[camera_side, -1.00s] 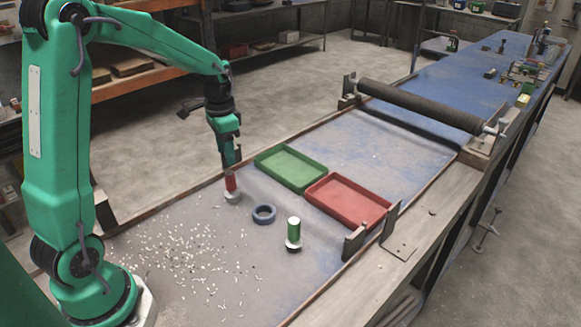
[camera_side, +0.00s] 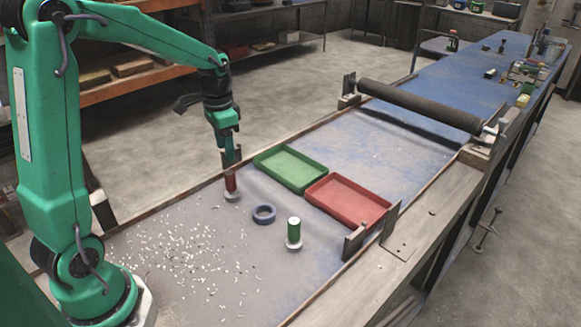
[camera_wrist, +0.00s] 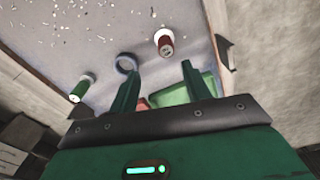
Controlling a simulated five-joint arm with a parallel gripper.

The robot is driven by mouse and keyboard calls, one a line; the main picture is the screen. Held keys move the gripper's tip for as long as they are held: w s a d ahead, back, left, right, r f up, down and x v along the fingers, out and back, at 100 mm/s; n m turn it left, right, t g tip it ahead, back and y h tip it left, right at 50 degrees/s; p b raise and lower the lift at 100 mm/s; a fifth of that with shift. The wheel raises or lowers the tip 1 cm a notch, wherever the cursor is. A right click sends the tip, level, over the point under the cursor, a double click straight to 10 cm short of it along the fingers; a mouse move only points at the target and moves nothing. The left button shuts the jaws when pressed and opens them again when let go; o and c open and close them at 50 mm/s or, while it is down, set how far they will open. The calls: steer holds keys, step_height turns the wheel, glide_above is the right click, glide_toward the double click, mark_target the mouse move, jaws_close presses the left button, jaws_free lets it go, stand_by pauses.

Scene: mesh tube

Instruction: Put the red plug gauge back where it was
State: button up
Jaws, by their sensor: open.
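The red plug gauge (camera_side: 231,183) stands upright on its pale base on the work surface, left of the green tray. My gripper (camera_side: 230,160) points down and is open, its fingertips close to the gauge's top in the side view. In the wrist view the red gauge (camera_wrist: 166,44) lies beyond the parted fingers (camera_wrist: 162,68), not between them. A green plug gauge (camera_side: 294,230) stands upright nearer the front; it also shows in the wrist view (camera_wrist: 80,89). A blue ring (camera_side: 264,214) lies flat between the two gauges.
A green tray (camera_side: 269,154) and a red tray (camera_side: 316,187) sit side by side behind the ring, both empty. White chips (camera_side: 190,250) are scattered at the left front. A dark roller (camera_side: 420,104) spans the bench farther back. Metal brackets (camera_side: 355,241) stand on the right edge.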

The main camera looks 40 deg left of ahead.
steer(key=s+d+r+n+t, duration=0.1)
steer(key=s+d+r+t, duration=0.1)
steer(key=s+d+r, duration=0.2)
steer(key=s+d+r+n+t, duration=0.1)
steer(key=s+d+r+t, duration=0.2)
steer(key=s+d+r, duration=0.2)
steer(key=s+d, duration=0.3)
steer(key=s, duration=0.4)
steer(key=shift+s+d+n, duration=0.2)
steer(key=shift+s+n, duration=0.05)
steer(key=shift+n, duration=0.15)
